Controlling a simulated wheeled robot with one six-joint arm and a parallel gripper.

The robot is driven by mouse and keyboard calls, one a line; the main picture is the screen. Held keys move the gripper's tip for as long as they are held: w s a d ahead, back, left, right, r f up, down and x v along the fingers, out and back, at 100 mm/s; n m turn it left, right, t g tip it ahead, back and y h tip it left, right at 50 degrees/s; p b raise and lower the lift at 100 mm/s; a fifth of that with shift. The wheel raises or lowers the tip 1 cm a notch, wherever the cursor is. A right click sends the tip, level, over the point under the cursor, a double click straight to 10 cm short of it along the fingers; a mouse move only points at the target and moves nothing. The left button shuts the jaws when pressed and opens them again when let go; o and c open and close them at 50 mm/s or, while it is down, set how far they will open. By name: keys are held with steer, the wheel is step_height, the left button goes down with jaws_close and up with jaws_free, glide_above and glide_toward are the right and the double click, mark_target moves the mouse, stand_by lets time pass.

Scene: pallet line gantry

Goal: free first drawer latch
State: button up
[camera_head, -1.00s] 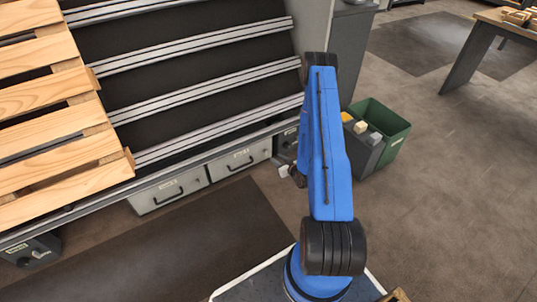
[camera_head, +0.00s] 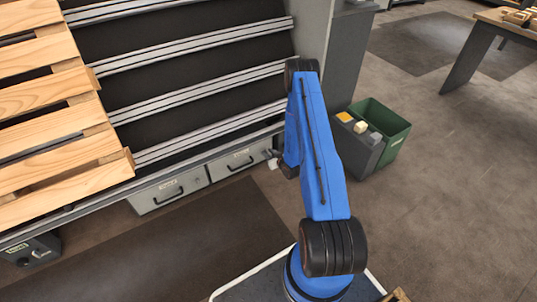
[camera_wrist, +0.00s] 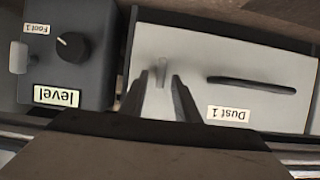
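A grey drawer labelled Dust 1 (camera_wrist: 262,88) shows upside down in the wrist view, and is the right of two low drawers in the head view (camera_head: 238,160). It has a dark bar handle (camera_wrist: 250,83) and a small pale upright latch (camera_wrist: 161,72) beside it. My gripper (camera_wrist: 158,84) is open, its two dark fingers pointing at the drawer face, one on each side of the latch. I cannot tell whether a finger touches it. In the head view my gripper (camera_head: 273,160) is mostly behind my blue arm.
A dark box labelled Foot 1 (camera_wrist: 88,72) with a knob (camera_wrist: 72,45) stands beside the drawer. A second drawer (camera_head: 170,190) is to its left in the head view. A wooden pallet (camera_head: 60,120) lies above. A green bin (camera_head: 392,130) stands right of my arm.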

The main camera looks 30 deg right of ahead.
jaws_close()
steer(key=shift+d, duration=0.1)
steer(key=m+y, duration=0.2)
steer(key=m, duration=0.1)
steer(key=d+f+m+t+y, duration=0.1)
steer(key=m, duration=0.2)
steer(key=m+y, duration=0.2)
steer(key=m, duration=0.1)
steer(key=shift+d+f+t+y, duration=0.15)
steer(key=shift+d+t+y, duration=0.15)
steer(key=shift+d, duration=0.05)
steer(key=m, duration=0.2)
steer(key=m+t+y, duration=0.1)
steer(key=m, duration=0.1)
steer(key=shift+d+f, duration=0.1)
steer(key=shift+f, duration=0.25)
steer(key=shift+m, duration=0.3)
